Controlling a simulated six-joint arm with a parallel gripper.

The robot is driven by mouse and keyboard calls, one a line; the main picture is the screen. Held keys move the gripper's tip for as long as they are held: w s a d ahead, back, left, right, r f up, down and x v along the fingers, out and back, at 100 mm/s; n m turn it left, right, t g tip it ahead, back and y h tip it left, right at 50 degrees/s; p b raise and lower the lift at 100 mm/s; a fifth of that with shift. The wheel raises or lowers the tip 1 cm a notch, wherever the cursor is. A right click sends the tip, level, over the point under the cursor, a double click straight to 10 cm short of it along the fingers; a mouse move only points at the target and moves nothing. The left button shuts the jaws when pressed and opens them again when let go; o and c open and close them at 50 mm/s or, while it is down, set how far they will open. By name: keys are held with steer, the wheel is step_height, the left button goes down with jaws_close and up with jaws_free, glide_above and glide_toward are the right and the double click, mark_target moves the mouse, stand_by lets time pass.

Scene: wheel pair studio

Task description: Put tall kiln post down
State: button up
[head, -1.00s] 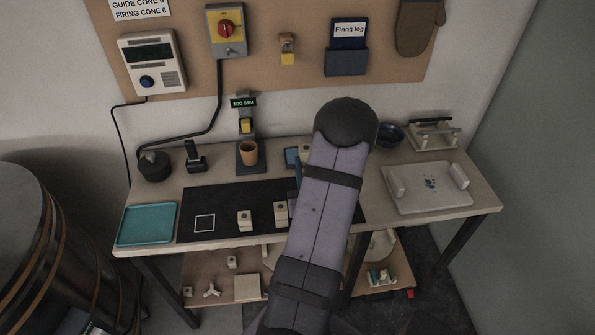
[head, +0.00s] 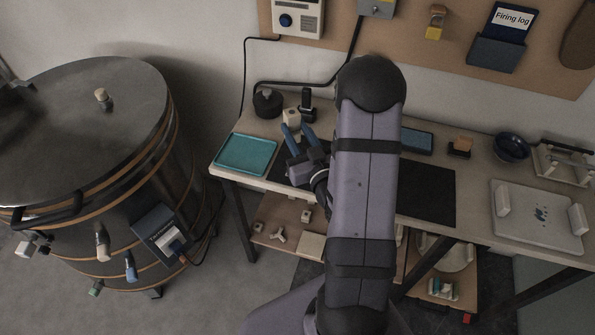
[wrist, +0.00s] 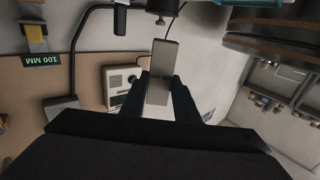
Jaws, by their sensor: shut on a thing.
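The tall kiln post (head: 291,116), a pale cream block, is held between the blue fingers of my gripper (head: 299,133). In the wrist view the post (wrist: 163,58) sticks out past the fingertips, and my gripper (wrist: 164,92) is shut on it. In the head view the gripper is over the left part of the dark mat (head: 428,188), right of the teal tray. I cannot tell the height of the post's lower end above the mat. My arm and gripper hide the middle of the mat and the white outlined square seen earlier.
The teal tray (head: 246,153) lies at the table's left end. A dark round pot (head: 267,103) and a black upright device (head: 307,104) stand behind the gripper. A white board (head: 537,218) and a dark blue bowl (head: 511,147) are at the right. The mat's right part is clear.

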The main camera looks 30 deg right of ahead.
steer(key=w+a+r+n+y+b, duration=0.1)
steer(key=w+a+y, duration=0.1)
steer(key=a, duration=0.8)
steer(key=w+a+r+n+y, duration=0.1)
steer(key=w+a+n+y, duration=0.1)
steer(key=a, duration=0.9)
steer(key=s+d+m+g+h, duration=0.1)
steer(key=s+d+m+h, duration=0.1)
steer(key=d+h, duration=0.3)
steer(key=s+d+f+m+g+h, duration=0.1)
steer(key=s+d+m+g+h, duration=0.1)
steer(key=d+m+h, duration=0.3)
steer(key=s+d+m+g+h, duration=0.2)
steer(key=d+m+h, duration=0.2)
steer(key=d, duration=0.5)
steer(key=shift+f+h, duration=0.4)
steer(key=shift+h, duration=0.2)
steer(key=shift+d+f, duration=0.1)
steer(key=shift+d, duration=0.05)
steer(key=shift+f+b, duration=0.35)
steer(key=shift+f, duration=4.7)
steer(key=shift+f, duration=0.15)
steer(key=o, duration=1.2)
steer(key=shift+c, duration=0.2)
